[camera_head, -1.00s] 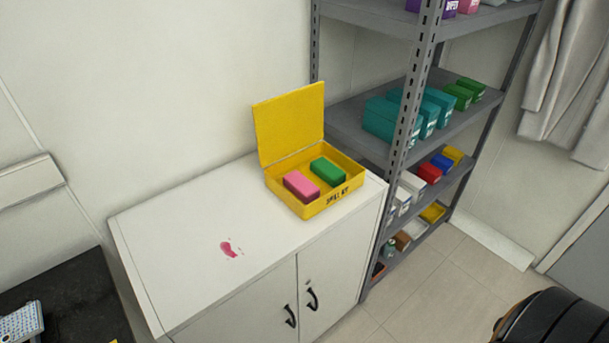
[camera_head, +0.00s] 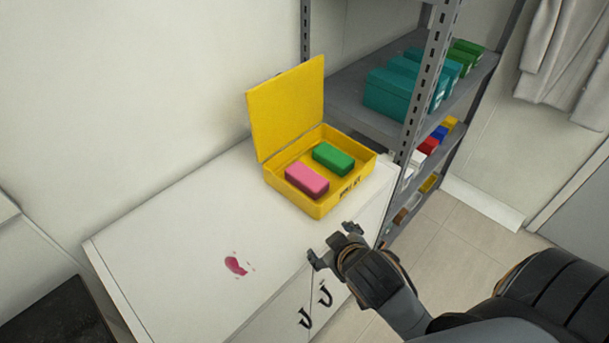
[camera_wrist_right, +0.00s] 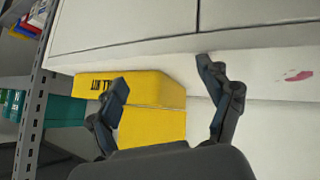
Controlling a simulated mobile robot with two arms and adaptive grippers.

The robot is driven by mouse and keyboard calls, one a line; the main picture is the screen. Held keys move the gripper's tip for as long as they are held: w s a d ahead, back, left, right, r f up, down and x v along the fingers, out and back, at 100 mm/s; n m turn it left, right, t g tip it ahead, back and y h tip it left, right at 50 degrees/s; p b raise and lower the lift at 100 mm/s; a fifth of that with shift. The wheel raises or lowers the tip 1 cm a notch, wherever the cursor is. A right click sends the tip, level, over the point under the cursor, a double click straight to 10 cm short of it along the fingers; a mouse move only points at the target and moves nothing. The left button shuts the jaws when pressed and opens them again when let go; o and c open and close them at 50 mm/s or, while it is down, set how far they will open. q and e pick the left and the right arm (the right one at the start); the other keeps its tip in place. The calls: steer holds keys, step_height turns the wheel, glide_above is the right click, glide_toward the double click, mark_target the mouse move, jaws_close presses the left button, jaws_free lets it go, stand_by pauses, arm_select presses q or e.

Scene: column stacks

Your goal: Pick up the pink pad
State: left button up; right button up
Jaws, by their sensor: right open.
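The pink pad (camera_head: 307,181) lies in the open yellow spill kit box (camera_head: 316,208), on its left side. A green pad (camera_head: 334,158) lies beside it. The box stands on the white cabinet top (camera_head: 190,240) with its lid raised. My right gripper (camera_head: 332,245) is open and empty, in front of the box at the cabinet's front edge, apart from the pad. The right wrist view shows the open fingers (camera_wrist_right: 165,95) with the yellow box (camera_wrist_right: 150,90) beyond them; the pads are not visible there. My left gripper is not in view.
A red-pink spill (camera_head: 236,265) marks the cabinet top left of the box. A grey shelf rack (camera_head: 420,110) with teal and green boxes stands close on the right. The cabinet's upright lid (camera_head: 287,105) of the box is at the back.

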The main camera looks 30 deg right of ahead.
steer(key=w+a+r+n+t+y, duration=0.1)
steer(key=w+r+n+t, duration=0.2)
steer(key=w+r+t, duration=0.5)
steer(key=w+a+r+n+t+y, duration=0.1)
steer(key=w+r+n+t, duration=0.25)
steer(key=r, duration=0.75)
steer(key=s+a+r+n+g+y, duration=0.1)
steer(key=a+r+n+g+y, duration=0.3)
steer(key=a+n+y, duration=0.45)
steer(key=a+r+n+g+y, duration=0.5)
steer(key=n+y, duration=0.4)
steer(key=n, duration=0.5)
steer(key=n+g+h, duration=0.7)
steer(key=n+h, duration=0.1)
steer(key=h, duration=0.8)
glide_toward(307, 175)
steer(key=p+x, duration=0.1)
steer(key=x, duration=0.4)
steer(key=shift+s+a+p, duration=0.15)
steer(key=shift+p, duration=0.25)
steer(key=p+x, duration=0.2)
steer(key=x, duration=0.2)
steer(key=shift+w+f, duration=0.4)
steer(key=shift+f, duration=0.15)
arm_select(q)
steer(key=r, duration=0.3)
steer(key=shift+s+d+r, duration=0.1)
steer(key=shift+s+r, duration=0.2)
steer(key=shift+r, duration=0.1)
